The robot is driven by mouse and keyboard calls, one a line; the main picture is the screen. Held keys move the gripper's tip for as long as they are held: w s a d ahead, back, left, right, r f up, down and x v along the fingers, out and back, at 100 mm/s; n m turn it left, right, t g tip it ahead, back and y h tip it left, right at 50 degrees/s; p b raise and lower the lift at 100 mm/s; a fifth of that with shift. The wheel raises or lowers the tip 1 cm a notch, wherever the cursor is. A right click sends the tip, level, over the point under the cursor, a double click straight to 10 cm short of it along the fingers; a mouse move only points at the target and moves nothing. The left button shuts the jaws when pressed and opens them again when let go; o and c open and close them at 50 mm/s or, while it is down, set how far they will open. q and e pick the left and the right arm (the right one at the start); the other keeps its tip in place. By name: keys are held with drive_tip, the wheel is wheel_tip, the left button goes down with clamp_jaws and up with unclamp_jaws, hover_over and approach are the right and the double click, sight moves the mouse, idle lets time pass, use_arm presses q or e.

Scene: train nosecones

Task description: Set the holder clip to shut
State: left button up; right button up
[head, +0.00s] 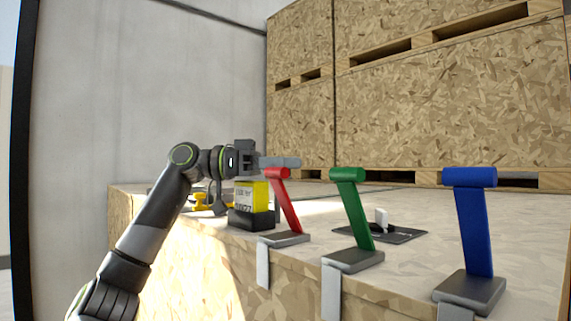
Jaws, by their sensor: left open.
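My left gripper (284,163) reaches in from the left above the table, its fingers open at the top of the red lever (286,200). I cannot tell whether it touches the lever. On a dark flat plate (408,235) behind the green lever (353,210) there is a small white upright piece with a dark part (382,217). It may be the holder clip, but it is too small to tell for sure or to see whether it is shut. A blue lever (472,225) stands at the right. My right gripper is not in view.
The levers stand on grey bases clamped along the front edge of the chipboard table (215,270). A yellow and white block (252,196) sits in a black base below my left gripper, with a yellow item (208,204) left of it. Stacked wooden crates (450,90) stand behind.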

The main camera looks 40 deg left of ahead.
use_arm(q)
drive_tip(key=shift+s+a+f, duration=0.15)
drive_tip(key=shift+a, duration=0.05)
drive_tip(key=b+v, duration=0.4)
drive_tip(key=v, duration=1.3)
